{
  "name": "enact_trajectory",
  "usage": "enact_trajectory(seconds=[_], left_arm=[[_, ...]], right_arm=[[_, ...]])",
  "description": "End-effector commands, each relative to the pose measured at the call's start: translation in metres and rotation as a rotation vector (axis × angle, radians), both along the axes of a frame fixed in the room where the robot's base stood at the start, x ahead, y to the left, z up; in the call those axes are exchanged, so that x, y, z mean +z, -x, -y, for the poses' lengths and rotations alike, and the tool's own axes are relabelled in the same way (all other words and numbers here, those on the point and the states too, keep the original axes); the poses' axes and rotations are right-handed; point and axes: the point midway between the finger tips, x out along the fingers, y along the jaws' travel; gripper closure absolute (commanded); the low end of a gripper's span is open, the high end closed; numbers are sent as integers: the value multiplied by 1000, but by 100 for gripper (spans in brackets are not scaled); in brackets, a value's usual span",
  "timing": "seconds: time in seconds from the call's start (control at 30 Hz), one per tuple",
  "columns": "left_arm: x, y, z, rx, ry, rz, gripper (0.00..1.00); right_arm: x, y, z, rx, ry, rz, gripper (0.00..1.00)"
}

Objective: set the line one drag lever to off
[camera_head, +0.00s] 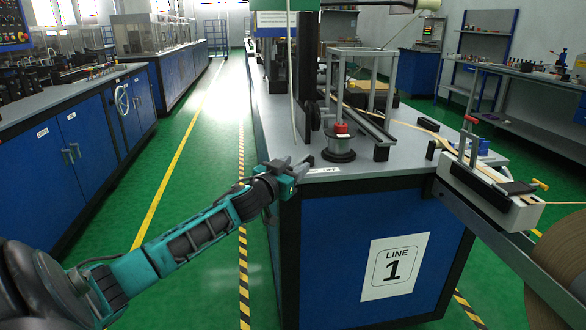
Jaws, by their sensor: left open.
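The line one bench (392,183) has a grey top and a blue front with a LINE 1 sign (395,267). A round dark spool-like unit with a red knob (341,128) stands near its front left corner. A small white label (323,171), perhaps reading OFF, lies at the front edge. My left gripper (300,164) is open and empty at that corner, just left of the label and the spool-like unit. I cannot make out for certain which part is the drag lever; it may be partly hidden by the gripper or the dark upright. My right gripper is not in view.
A dark upright post (307,70) rises behind the gripper, with a thin pale rod beside it. A metal frame (362,80) stands behind the spool-like unit. A unit with red and yellow handles (490,190) juts out at the right. The green aisle at left is clear.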

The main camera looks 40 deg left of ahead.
Motion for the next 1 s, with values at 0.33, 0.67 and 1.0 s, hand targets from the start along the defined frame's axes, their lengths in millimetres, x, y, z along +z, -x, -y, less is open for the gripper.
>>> enact_trajectory(seconds=[0.33,0.67,1.0], left_arm=[[0,-1,0,0,0,0,60],[0,-1,0,0,0,0,92],[0,-1,0,0,0,0,100]], right_arm=[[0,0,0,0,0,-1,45],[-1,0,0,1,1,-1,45],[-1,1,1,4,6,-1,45]])
